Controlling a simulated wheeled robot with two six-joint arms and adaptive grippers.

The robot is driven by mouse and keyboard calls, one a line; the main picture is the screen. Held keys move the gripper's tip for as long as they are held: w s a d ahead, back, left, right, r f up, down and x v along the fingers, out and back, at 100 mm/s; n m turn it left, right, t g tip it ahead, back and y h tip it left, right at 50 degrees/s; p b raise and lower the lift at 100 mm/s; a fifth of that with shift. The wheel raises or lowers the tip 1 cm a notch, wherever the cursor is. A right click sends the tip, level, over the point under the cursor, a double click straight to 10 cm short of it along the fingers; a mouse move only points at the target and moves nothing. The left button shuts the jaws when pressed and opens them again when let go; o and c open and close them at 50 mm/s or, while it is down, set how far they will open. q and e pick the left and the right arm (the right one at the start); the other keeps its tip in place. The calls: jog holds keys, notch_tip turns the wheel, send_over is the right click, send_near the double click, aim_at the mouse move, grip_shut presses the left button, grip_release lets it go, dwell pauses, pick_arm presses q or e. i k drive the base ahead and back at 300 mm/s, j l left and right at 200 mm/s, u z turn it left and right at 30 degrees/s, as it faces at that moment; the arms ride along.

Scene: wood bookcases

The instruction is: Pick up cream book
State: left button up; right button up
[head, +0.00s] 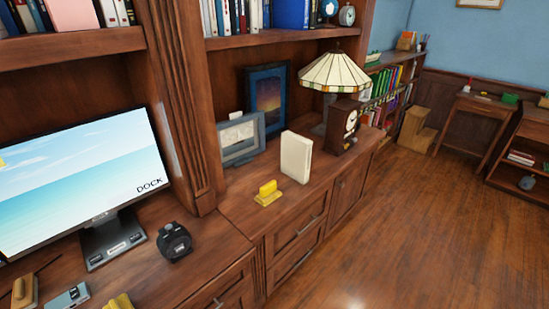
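A cream book (297,157) stands upright on the wooden cabinet top (235,195), near its front edge. Its broad cover faces the camera and nothing covers it. Neither of my grippers shows in the head view.
A yellow object (267,194) sits just left of the book. Behind are picture frames (239,137); to the right are a wooden clock (343,126) and a stained-glass lamp (334,73). A monitor (80,180) and black device (174,241) stand left. The right floor (400,230) is clear.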

aim_at(296, 150)
jog(key=i+l+u, duration=0.3)
jog(key=l, duration=0.4)
jog(key=l+u, duration=0.3)
jog(key=l, duration=0.45)
jog(key=i+l+u, duration=0.15)
jog(key=l+u, duration=0.15)
jog(key=l, duration=0.5)
